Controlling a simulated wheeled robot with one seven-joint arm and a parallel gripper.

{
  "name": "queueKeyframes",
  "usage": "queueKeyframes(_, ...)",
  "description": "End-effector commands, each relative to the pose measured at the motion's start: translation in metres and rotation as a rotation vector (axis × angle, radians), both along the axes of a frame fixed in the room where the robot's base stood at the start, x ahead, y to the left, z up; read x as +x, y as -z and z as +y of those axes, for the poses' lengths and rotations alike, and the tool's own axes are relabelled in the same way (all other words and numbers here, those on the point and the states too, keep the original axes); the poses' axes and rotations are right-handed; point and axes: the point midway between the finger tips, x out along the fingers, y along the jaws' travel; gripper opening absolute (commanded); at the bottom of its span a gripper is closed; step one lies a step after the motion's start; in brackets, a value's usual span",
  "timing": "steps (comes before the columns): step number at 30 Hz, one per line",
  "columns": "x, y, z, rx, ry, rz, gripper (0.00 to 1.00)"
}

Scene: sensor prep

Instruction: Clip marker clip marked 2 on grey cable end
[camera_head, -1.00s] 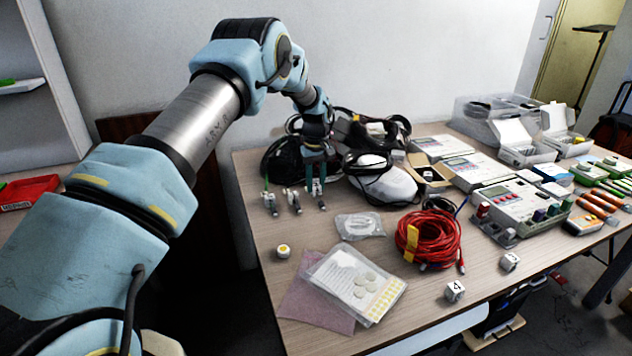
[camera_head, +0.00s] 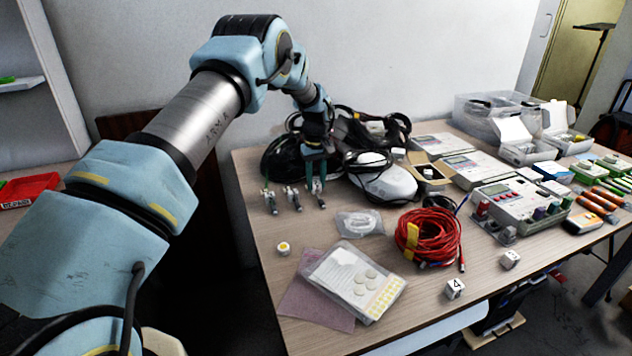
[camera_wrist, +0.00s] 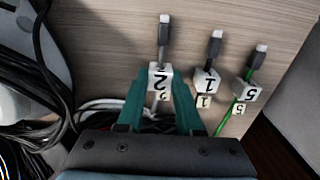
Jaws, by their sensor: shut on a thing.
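The marker clip marked 2 (camera_wrist: 160,74) is a white block between the green fingers of my gripper (camera_wrist: 159,80) in the wrist view. My gripper is shut on it. The grey cable end (camera_wrist: 164,34), a dark plug with a pale tip, sticks out straight beyond the clip. The clip sits at the base of this plug, in line with the cable; whether it is fully around the cable is hidden by the clip and fingers. In the head view my gripper (camera_head: 315,184) points down at the rightmost of three cable ends near the table's back left.
Clips marked 1 (camera_wrist: 206,83) and 5 (camera_wrist: 247,91) sit on neighbouring cable ends to the right in the wrist view. Dark cables and a white device (camera_head: 385,180) crowd the gripper's right in the head view. A white cube marked 4 (camera_head: 455,289) lies near the front edge.

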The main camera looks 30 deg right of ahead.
Motion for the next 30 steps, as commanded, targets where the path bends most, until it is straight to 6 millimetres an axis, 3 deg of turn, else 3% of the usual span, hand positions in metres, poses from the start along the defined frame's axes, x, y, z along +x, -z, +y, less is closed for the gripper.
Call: queueKeyframes(30, 0.000, 0.012, 0.000, 0.000, 0.000, 0.000, 0.00)
